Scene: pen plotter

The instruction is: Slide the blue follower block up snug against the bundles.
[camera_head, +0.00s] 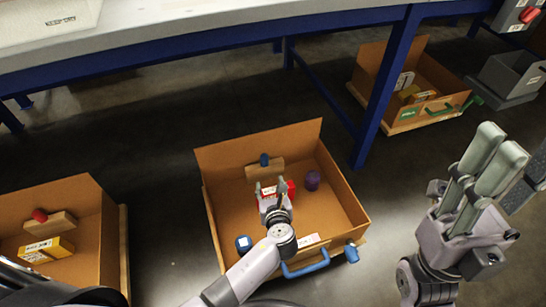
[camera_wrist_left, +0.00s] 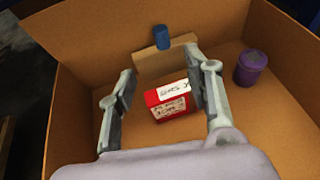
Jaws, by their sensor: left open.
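A wooden block with a blue knob, the follower block (camera_head: 258,175), stands near the back wall of the middle cardboard box. It also shows in the left wrist view (camera_wrist_left: 147,62). In front of it lies a red pack (camera_wrist_left: 182,108) with a white label; in the head view the red pack (camera_head: 291,189) is partly hidden by my gripper. My left gripper (camera_head: 270,186) is open over the red pack, its fingers apart to either side in the left wrist view (camera_wrist_left: 165,88). I cannot tell whether they touch it. My right gripper (camera_head: 490,158) is raised at the right, outside the box.
A purple canister (camera_head: 312,180) stands right of the red pack. A blue canister (camera_head: 243,243) sits at the box's front left. A blue handle (camera_head: 305,264) is on the front wall. Other boxes stand at left (camera_head: 85,210) and back right (camera_head: 418,65). A blue-framed table (camera_head: 220,42) stands behind.

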